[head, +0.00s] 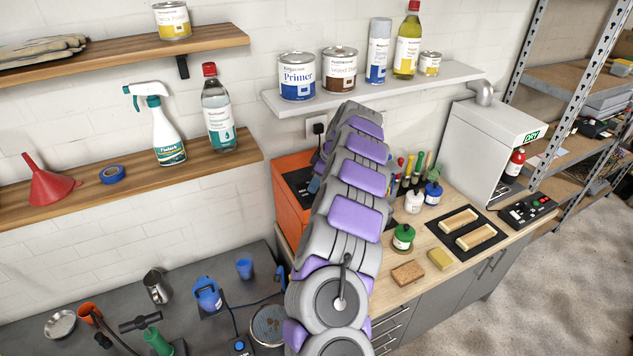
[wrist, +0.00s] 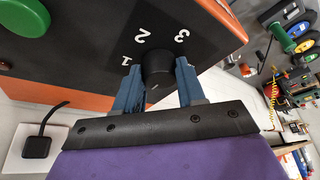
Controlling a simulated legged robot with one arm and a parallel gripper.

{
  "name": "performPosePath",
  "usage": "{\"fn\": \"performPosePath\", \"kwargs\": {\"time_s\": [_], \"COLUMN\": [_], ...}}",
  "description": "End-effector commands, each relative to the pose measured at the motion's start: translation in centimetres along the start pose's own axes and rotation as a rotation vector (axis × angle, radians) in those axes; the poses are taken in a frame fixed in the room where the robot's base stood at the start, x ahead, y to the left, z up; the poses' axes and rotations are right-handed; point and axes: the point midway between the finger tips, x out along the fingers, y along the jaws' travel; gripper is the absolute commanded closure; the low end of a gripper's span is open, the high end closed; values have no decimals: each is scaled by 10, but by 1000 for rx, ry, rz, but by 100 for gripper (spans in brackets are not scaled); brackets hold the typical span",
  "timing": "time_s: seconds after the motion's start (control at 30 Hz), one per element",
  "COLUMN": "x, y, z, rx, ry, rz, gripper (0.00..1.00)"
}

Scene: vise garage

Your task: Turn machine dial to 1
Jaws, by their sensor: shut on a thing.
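The machine (head: 290,200) is an orange box with a dark front panel, behind my arm in the head view. In the wrist view its panel (wrist: 205,28) carries the white marks 1, 2 and 3 around a black dial (wrist: 157,68). My gripper (wrist: 158,80) has its two blue fingers on either side of the dial and is shut on it. A small light line shows on the dial's face near the gripper, but I cannot tell surely which mark it points to. A green button (wrist: 22,18) is at the panel's left.
A wall socket with a black plug (wrist: 38,145) is beside the machine. A grey shelf (head: 375,88) with cans and bottles hangs above. Right of the machine, the wooden bench (head: 395,255) holds small bottles, sponges and a grey unit (head: 475,150).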

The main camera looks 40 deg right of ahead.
Motion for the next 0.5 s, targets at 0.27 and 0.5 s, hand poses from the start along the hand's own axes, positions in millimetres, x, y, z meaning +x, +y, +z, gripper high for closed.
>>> {"fn": "performPosePath", "kwargs": {"time_s": [0.27,0.5], "x": [-2,-2], "y": [0,-1], "z": [-2,-3], "rx": [115,306], "ry": [7,8], "rz": [54,137], "gripper": [91,91]}}
